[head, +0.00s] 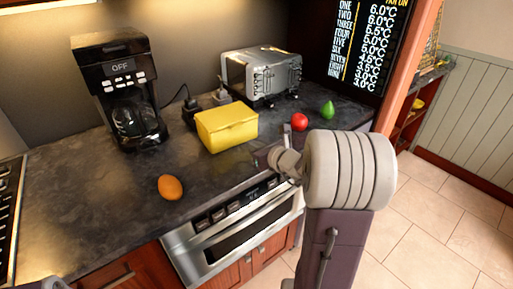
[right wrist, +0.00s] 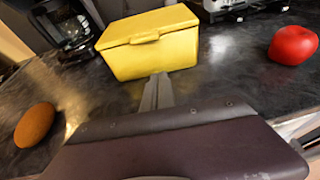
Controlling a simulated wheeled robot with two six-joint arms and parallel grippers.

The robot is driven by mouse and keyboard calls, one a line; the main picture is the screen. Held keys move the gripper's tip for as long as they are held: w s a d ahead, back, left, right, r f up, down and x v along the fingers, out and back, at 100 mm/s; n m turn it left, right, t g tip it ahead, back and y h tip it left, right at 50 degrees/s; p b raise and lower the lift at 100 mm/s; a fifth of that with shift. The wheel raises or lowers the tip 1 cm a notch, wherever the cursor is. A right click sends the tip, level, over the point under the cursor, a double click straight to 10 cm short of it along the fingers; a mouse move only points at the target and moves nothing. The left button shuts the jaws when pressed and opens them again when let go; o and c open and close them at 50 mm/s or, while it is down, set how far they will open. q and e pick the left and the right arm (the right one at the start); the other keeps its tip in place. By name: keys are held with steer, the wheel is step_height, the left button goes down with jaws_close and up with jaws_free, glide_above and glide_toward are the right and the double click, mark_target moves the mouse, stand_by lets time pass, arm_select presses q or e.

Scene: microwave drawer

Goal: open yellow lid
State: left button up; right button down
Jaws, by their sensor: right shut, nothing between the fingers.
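A yellow box (head: 226,131) with a shut lid stands on the dark counter. In the right wrist view the yellow box (right wrist: 150,58) is straight ahead, with its lid (right wrist: 150,24) down and a small tab at the middle of the front edge. My right gripper (right wrist: 158,88) is shut and empty. Its fingertips point at the lower front of the box and overlap it slightly in the picture; I cannot tell whether they touch. In the head view my right arm reaches in from the right, and the fingertips are hard to make out. My left gripper is not in view.
A black coffee maker (head: 121,95) stands left of the box and a silver toaster (head: 262,76) behind it. An orange egg-shaped item (head: 170,187) lies at the front left. A red fruit (head: 299,122) and a green pear (head: 327,109) lie to the right. A drawer microwave (head: 235,235) sits below the counter.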

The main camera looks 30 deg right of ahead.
steer(key=x, duration=0.6)
steer(key=shift+a, duration=0.1)
steer(key=r, duration=0.1)
steer(key=r+p, duration=0.2)
steer(key=r, duration=0.1)
steer(key=shift+s+r, duration=0.15)
steer(key=shift+s, duration=0.15)
steer(key=shift+w, duration=0.1)
